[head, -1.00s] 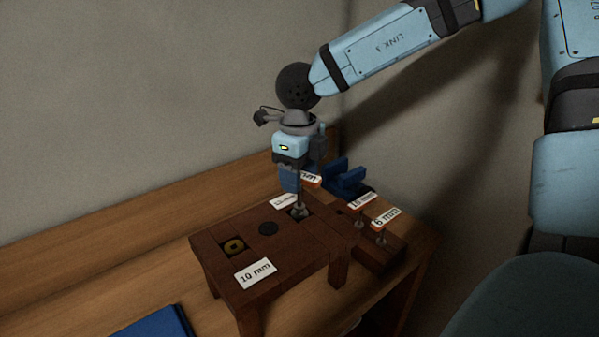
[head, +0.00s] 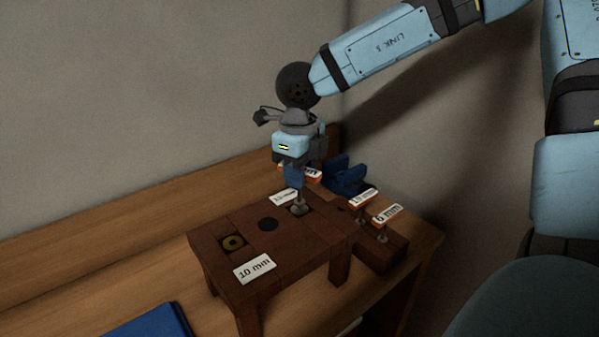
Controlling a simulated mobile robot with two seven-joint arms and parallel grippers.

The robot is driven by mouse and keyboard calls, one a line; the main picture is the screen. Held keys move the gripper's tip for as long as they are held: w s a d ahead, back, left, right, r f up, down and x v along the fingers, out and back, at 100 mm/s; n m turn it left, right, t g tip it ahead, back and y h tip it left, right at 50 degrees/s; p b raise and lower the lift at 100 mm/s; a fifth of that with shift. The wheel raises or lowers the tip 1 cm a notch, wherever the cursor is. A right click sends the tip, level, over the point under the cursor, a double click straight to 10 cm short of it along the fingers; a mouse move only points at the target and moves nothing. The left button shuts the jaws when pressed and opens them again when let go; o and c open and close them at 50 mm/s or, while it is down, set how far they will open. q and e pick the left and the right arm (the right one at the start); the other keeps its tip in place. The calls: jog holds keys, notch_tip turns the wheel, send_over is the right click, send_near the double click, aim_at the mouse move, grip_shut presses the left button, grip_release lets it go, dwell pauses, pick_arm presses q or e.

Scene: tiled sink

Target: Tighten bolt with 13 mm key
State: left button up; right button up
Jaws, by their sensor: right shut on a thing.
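My right gripper (head: 295,178) points down over the far side of a dark brown wooden block stand (head: 290,240). It is shut on a key with an orange-edged label (head: 312,174), whose number is partly hidden. The key's shaft reaches down to a grey bolt (head: 299,208) in a square recess; the two look in contact. A white label (head: 283,197) beside this recess is mostly covered. My left gripper is not in view.
Two other labelled keys, one (head: 362,198) hard to read and one marked "6 mm" (head: 387,214), stand in a holder at the stand's right. A blue object (head: 345,178) lies behind them. A blue flat item (head: 150,322) lies at the table's front left. A wall rises behind.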

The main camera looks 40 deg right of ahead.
jog(key=shift+f+m+b, duration=0.35)
jog(key=shift+m+b, duration=0.15)
jog(key=shift+b, duration=0.5)
jog(key=shift+m+b, duration=0.9)
jog(key=shift+b, duration=0.15)
jog(key=shift+f+m+b, duration=0.15)
jog(key=shift+m+b, duration=0.55)
jog(key=shift+b, duration=0.4)
jog(key=shift+r+m+b, duration=0.3)
jog(key=shift+m+b, duration=0.4)
jog(key=shift+m, duration=0.2)
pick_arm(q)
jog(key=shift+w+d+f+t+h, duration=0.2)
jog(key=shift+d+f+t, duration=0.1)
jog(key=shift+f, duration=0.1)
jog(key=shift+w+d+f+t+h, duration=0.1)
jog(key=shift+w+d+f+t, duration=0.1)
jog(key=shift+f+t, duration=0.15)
pick_arm(e)
jog(key=shift+r, duration=0.2)
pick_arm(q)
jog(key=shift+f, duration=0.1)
pick_arm(e)
jog(key=shift+m, duration=0.3)
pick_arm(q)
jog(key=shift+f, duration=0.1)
pick_arm(e)
jog(key=o, duration=1)
jog(key=shift+c, duration=0.2)
